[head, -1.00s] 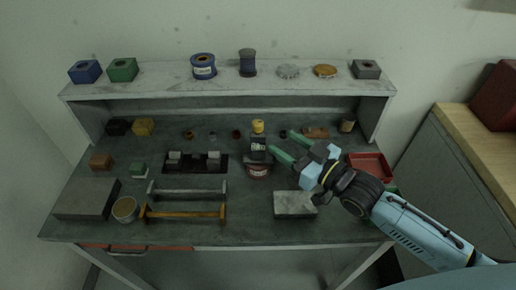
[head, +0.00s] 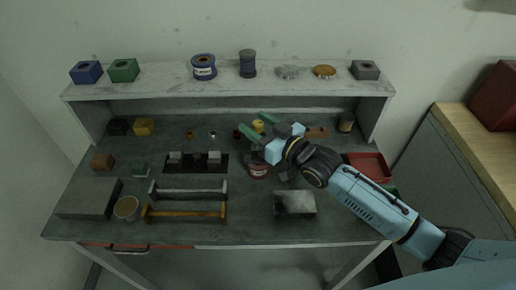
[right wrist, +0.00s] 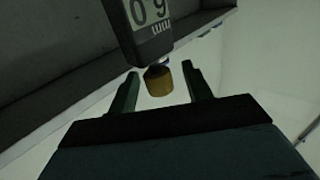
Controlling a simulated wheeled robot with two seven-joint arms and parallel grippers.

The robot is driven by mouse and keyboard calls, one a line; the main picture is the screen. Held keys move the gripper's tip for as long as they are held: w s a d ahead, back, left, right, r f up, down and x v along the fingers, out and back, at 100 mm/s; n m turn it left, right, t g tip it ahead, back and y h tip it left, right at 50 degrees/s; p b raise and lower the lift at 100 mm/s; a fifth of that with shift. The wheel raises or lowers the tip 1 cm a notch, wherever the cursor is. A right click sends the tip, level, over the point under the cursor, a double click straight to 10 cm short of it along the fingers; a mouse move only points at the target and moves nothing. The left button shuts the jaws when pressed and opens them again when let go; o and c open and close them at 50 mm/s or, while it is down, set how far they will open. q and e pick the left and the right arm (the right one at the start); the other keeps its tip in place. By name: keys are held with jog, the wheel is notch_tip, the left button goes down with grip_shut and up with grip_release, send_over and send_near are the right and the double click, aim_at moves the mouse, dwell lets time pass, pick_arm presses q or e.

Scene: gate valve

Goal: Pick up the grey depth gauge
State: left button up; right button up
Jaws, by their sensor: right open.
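The depth gauge (right wrist: 148,28) is a dark grey body with a pale digit display marked mm. It shows at the top of the right wrist view, cut off by the frame edge, with a short stem at its lower end. In the head view my right gripper hides most or all of it. My right gripper (head: 256,124) has its green fingers apart. In the right wrist view the gripper (right wrist: 158,82) has a yellow cylinder (right wrist: 158,82) showing between its fingertips, and the gauge shows just above. I see no contact. My left gripper is not in view.
A red and white tin (head: 259,171) stands below the gripper, and a grey block (head: 294,204) lies nearer the front. A red tray (head: 369,166) is at right. The raised shelf (head: 225,87) runs behind. A black holder (head: 195,163) stands to the left.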

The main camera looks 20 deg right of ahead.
grip_shut()
dwell(0.4)
